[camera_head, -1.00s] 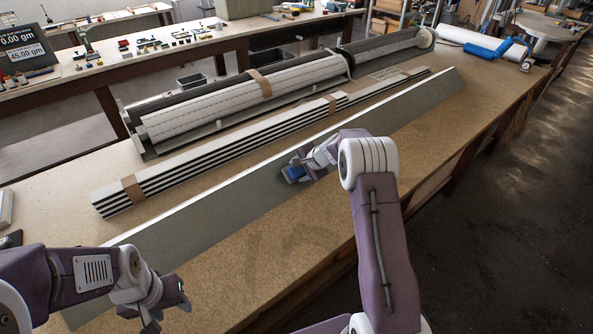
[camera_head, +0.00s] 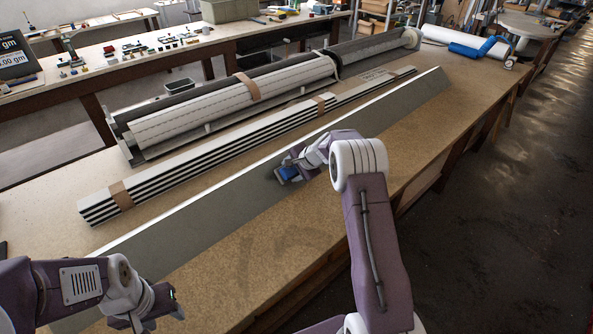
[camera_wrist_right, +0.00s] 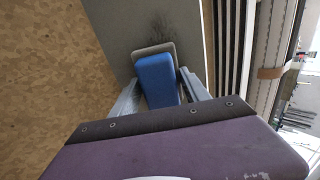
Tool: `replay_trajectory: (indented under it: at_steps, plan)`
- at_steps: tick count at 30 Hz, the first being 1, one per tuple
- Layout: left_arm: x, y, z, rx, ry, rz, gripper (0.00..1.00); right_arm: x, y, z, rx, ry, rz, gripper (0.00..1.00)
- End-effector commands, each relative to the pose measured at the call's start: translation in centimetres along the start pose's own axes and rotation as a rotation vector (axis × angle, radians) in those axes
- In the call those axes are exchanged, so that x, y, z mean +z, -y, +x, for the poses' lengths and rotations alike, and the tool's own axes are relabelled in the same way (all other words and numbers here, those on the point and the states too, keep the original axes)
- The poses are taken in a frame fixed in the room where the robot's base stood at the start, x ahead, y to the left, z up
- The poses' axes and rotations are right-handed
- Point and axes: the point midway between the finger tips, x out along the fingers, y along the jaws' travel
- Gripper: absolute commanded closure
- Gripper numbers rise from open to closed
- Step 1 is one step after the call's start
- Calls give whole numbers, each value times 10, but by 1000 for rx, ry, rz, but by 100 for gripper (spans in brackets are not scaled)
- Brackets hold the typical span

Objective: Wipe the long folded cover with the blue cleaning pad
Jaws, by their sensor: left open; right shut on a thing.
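The long folded cover (camera_head: 236,200) is a grey strip with a bright raised far edge, lying diagonally along the workbench. My right gripper (camera_head: 285,174) is shut on the blue cleaning pad (camera_head: 291,173), over the cover's middle stretch. In the right wrist view the pad (camera_wrist_right: 156,78) sits between the fingers, its grey-beige underside edge at the cover's grey face (camera_wrist_right: 130,25). Dark smudges show on the cover beside the pad. Whether the pad presses on the surface is hard to tell. My left gripper (camera_head: 160,309) is open and empty near the cover's near left end.
A striped stack of slats (camera_head: 200,167) with brown straps lies just behind the cover. A strapped shutter roll (camera_head: 240,95) lies behind that. The bench's front strip (camera_head: 290,240) is clear.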

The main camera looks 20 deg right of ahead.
Motion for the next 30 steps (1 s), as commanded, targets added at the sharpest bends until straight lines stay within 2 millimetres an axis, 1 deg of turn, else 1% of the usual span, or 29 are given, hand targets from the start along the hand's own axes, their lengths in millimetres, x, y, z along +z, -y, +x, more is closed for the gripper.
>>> replay_trajectory:
  at_steps: [1, 3, 8, 10, 15, 18, 21, 26, 30]
  plan:
    - [1, 0, 5, 0, 0, 0, 52, 6, -2, 3, 2, 3, -1, 84]
    - [1, 0, 6, 0, 0, 0, 52, 10, -1, 2, 1, 4, -1, 84]
    - [1, 0, 6, 0, 0, 0, 52, 12, -1, 2, 2, 4, 1, 84]
    - [1, 0, 9, 0, 0, 0, 52, 16, -2, 2, 3, 4, 0, 84]
    - [2, 0, 19, 0, 0, 0, 52, 34, -2, 2, 2, 5, 0, 84]
    - [2, 0, 22, 0, 0, 0, 52, 44, -2, 1, 2, 5, 0, 84]
    - [2, 0, 23, 0, 0, 0, 52, 48, -2, 0, 2, 4, 0, 84]
    - [2, 0, 23, 0, 0, 0, 52, 50, -2, 0, 3, 4, 1, 84]
    - [3, 1, 29, 0, 0, 0, 52, 63, -2, 0, 2, 5, -2, 84]
